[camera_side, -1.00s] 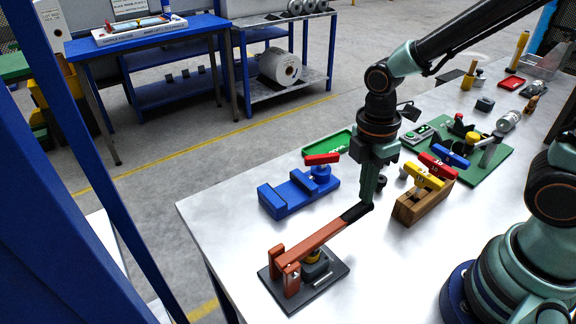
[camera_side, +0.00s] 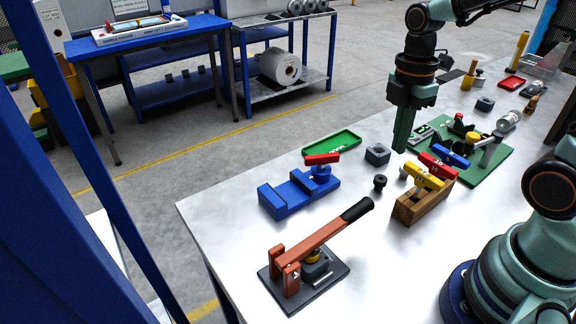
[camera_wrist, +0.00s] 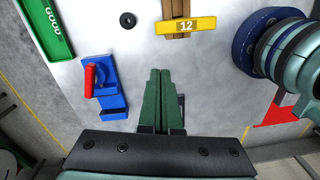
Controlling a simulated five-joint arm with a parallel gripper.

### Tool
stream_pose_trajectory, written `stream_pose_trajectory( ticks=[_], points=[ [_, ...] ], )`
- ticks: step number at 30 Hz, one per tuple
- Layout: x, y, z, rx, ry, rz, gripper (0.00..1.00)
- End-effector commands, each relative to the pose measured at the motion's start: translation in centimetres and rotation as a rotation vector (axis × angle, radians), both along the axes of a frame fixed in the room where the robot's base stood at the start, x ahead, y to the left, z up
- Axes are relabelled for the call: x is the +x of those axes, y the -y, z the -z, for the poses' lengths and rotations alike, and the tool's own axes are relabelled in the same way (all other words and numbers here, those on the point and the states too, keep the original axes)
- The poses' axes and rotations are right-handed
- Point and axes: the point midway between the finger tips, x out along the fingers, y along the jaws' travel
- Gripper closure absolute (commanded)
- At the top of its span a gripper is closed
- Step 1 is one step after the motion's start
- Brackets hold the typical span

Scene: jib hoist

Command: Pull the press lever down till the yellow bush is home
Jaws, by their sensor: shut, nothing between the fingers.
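The press lever (camera_side: 322,236) is a red-orange bar with a black grip (camera_side: 357,210), slanting up to the right from its pivot posts on a dark base plate (camera_side: 335,284). The yellow bush (camera_side: 313,255) shows only in part beneath the bar, above a grey block; how deep it sits I cannot tell. My gripper (camera_side: 400,148) is shut and empty, above the table and apart from the lever, up and to the right of the grip in the side view. Its closed fingers also show in the wrist view (camera_wrist: 165,75), where I cannot make out the lever.
A blue fixture with a red handle (camera_side: 302,192) stands behind the lever. A wooden block (camera_side: 408,210) with yellow and red numbered pieces stands right of it. A small black knob (camera_side: 380,182), a grey block (camera_side: 377,153) and a green tray (camera_side: 332,143) lie farther back.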

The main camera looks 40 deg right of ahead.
Motion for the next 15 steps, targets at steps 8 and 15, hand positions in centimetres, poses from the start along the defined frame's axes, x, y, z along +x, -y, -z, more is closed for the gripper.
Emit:
stream_pose_trajectory(
  ticks=[8, 15],
  points=[
    [1.1, -2.5, -1.6, -0.022, -0.035, 0.283, 1.0],
    [2.0, -6.6, -3.7, -0.085, -0.078, 0.718, 1.0]
  ],
)
